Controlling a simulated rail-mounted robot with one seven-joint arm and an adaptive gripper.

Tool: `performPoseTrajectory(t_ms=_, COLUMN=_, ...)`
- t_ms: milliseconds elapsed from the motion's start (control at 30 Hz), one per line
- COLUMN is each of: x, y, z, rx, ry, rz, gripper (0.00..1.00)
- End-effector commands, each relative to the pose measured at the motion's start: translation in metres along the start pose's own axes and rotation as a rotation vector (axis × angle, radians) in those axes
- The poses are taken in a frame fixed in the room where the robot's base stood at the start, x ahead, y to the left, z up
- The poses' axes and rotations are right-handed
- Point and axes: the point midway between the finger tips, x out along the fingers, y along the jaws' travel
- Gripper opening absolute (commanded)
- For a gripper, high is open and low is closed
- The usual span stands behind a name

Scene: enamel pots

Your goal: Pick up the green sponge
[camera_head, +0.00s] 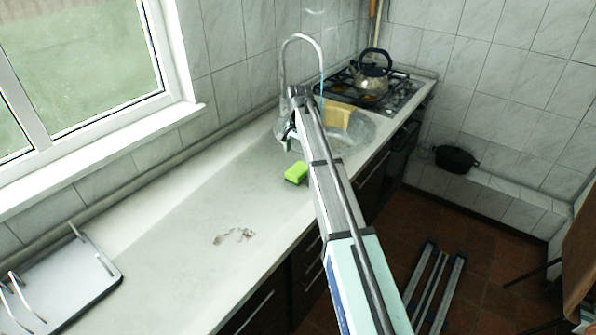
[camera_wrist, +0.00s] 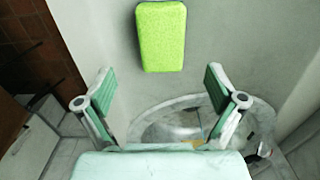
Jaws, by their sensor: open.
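The green sponge (camera_head: 296,172) lies on the pale countertop (camera_head: 165,235), just left of the sink and close to my arm. In the wrist view the sponge (camera_wrist: 161,37) is a bright green block at the top centre. My gripper (camera_wrist: 160,88) is open and empty, with its two fingers spread wide. The sponge shows beyond the gap between the fingertips and apart from them. In the head view my gripper (camera_head: 291,128) is near the sink, and its fingers are hard to make out.
A round sink (camera_head: 362,135) with a tall faucet (camera_head: 284,62) and a yellowish block (camera_head: 336,116) is beside the sponge. A kettle (camera_head: 372,70) stands on the stove (camera_head: 408,90) behind. A dish rack (camera_head: 60,285) is at the lower left. The counter between rack and sponge is mostly clear.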

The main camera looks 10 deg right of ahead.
Motion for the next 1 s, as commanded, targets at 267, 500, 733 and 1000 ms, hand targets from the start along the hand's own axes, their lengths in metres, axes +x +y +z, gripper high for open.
performPoseTrajectory(t_ms=267, x=0.03, y=0.0, z=0.0, rx=0.0, ry=0.0, rz=0.0, gripper=0.94)
performPoseTrajectory(t_ms=500, x=0.04, y=0.0, z=0.001, rx=0.0, ry=-0.001, rz=0.001, gripper=0.94)
performPoseTrajectory(t_ms=733, x=0.066, y=-0.002, z=0.004, rx=0.0, ry=-0.001, rz=0.001, gripper=0.94)
performPoseTrajectory(t_ms=1000, x=0.085, y=-0.002, z=0.003, rx=0.0, ry=0.0, rz=-0.001, gripper=0.94)
